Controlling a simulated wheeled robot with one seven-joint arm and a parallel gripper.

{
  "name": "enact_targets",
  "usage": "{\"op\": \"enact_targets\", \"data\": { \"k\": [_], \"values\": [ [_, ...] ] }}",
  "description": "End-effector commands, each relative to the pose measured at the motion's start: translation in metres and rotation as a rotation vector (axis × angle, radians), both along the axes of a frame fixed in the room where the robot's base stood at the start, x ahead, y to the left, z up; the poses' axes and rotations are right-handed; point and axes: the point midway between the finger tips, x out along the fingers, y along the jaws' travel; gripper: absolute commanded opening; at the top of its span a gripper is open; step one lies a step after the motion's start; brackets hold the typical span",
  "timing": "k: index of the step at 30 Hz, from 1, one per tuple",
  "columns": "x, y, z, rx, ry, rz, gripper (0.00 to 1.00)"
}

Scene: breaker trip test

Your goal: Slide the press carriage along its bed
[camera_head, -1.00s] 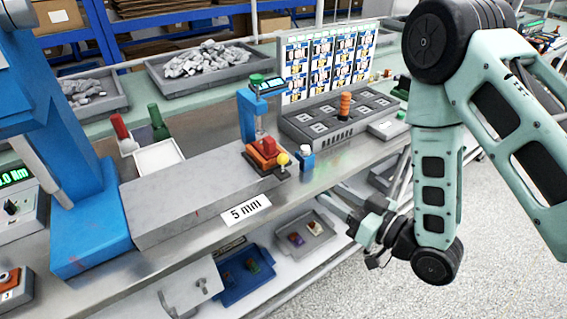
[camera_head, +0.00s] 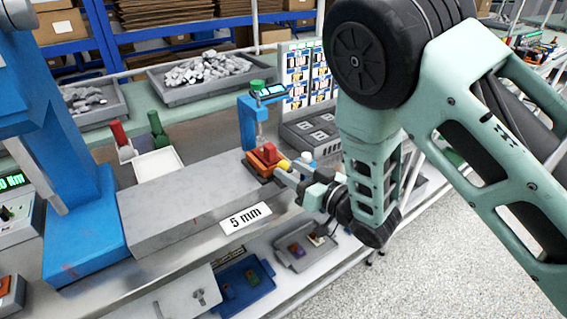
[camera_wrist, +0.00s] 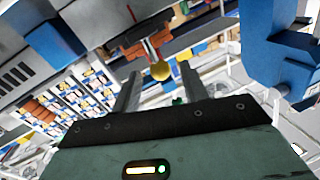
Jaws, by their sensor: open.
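The press carriage (camera_head: 262,157), a small orange-red block on a dark base, sits at the right end of the long grey bed (camera_head: 185,200). A yellow ball knob (camera_head: 283,164) sticks out of its near side. My gripper (camera_head: 286,174) is at the knob, coming from the right. In the wrist view the knob (camera_wrist: 160,71) shows between the two fingertips, with a gap on each side. The fingers are open. The carriage's red part (camera_wrist: 150,48) shows just beyond. My arm hides part of the bench to the right.
A blue stand (camera_head: 248,120) with a small display rises behind the carriage. A large blue press frame (camera_head: 85,235) stands at the bed's left end. A "5 mm" label (camera_head: 246,217) is on the bed's front. Bins (camera_head: 243,285) lie on the shelf below.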

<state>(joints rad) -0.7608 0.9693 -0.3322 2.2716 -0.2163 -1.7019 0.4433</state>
Motion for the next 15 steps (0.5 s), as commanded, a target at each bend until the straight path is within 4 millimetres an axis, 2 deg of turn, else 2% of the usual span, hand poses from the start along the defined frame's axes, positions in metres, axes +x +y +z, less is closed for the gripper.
{"op": "enact_targets", "data": {
  "k": [6,15],
  "values": [
    [0.018,0.019,0.000,0.000,-0.002,0.001,0.44],
    [0.022,0.023,-0.001,-0.001,0.001,0.000,0.44]
  ]
}}
